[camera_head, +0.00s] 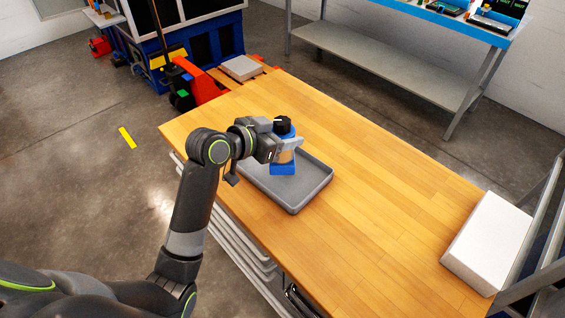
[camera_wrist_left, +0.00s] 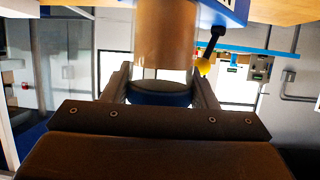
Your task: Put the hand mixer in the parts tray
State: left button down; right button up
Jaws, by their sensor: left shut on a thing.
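The hand mixer (camera_head: 284,168) has a black top, a clear and tan middle and a blue block-like base. My left gripper (camera_head: 286,146) is shut around its middle and holds it upright over the grey parts tray (camera_head: 295,207). I cannot tell whether its base touches the tray. In the left wrist view the tan body of the hand mixer (camera_wrist_left: 164,38) stands between the two fingers of my left gripper (camera_wrist_left: 160,84), with a dark round end close to the palm. The tray looks empty otherwise. My right gripper is not in view.
The parts tray lies on a wooden table (camera_head: 380,190) near its left edge. A white box (camera_head: 489,242) sits at the table's right end. The middle of the table is clear. A metal shelf unit (camera_head: 390,70) stands behind, and an orange pallet truck (camera_head: 200,85) stands at the back left.

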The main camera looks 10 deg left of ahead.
aim_at(283, 155)
pick_arm(q)
jog(key=shift+f, duration=3.25)
jog(key=shift+f, duration=0.2)
jog(key=c, duration=0.6)
grip_release()
jog(key=shift+o, duration=0.2)
jog(key=shift+r, duration=0.1)
jog(key=shift+s+a+r, duration=0.1)
jog(key=shift+a, duration=0.05)
jog(key=v, duration=1.1)
jog(key=shift+s+r+b, duration=0.2)
jog(key=shift+s+b, duration=0.1)
jog(key=shift+a, duration=0.1)
